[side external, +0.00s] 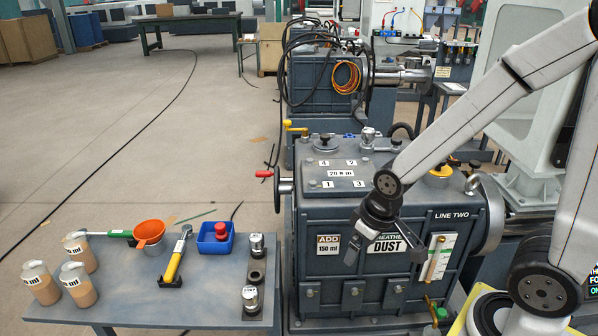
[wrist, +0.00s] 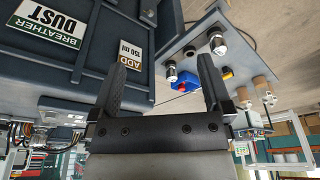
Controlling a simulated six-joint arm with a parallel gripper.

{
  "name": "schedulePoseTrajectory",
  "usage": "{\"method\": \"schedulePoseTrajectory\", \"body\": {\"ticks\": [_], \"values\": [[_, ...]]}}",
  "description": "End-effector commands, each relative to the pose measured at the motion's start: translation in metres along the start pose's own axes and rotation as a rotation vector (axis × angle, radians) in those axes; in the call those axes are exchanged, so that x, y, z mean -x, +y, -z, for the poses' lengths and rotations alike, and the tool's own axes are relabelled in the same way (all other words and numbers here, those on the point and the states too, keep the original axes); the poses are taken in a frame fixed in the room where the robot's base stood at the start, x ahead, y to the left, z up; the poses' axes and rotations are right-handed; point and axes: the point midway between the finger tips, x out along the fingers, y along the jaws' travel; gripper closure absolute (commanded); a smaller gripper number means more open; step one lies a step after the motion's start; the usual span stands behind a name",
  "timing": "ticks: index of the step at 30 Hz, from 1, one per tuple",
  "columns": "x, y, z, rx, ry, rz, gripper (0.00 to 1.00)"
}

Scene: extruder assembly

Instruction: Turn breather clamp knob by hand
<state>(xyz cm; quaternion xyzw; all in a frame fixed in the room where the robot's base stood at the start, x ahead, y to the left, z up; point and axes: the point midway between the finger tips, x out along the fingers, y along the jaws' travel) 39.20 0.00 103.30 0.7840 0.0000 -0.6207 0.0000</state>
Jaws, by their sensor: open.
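My gripper (side external: 384,246) is in front of the grey gearbox housing (side external: 315,268), its fingers over part of the BREATHER DUST label (side external: 388,246). In the wrist view my gripper (wrist: 163,75) is open, with nothing between its two dark fingers. On the housing's top are a silver knob-like fitting (side external: 368,137) and a dark clamp-like fitting (side external: 323,144); I cannot tell which, if either, is the breather clamp knob. The gripper is below and apart from both. The wrist view, turned upside down, shows the BREATHER DUST label (wrist: 47,22) and no clear clamp knob.
A grey side table (side external: 150,300) holds cups of brown liquid (side external: 42,285), an orange funnel (side external: 149,232), a yellow-handled tool (side external: 173,266), a blue tray (side external: 215,246) and silver parts. A red-handled crank (side external: 265,173) sticks out from the housing's left. A sight gauge (side external: 437,258) stands near my gripper.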

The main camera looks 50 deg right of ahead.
Motion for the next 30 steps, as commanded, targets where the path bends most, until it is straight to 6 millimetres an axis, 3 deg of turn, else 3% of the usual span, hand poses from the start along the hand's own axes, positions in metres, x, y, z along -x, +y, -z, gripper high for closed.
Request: {"method": "schedulePoseTrajectory", "body": {"ticks": [14,16,20,26,30], "values": [[0.0,0.0,0.0,0.0,0.0,0.0,0.0],[0.0,0.0,0.0,0.0,0.0,0.0,0.19],[0.0,0.002,0.005,0.013,0.0,-0.002,0.2],[0.002,0.013,0.029,0.091,-0.005,-0.011,0.2],[0.003,0.03,0.06,0.195,-0.014,-0.021,0.2]]}}
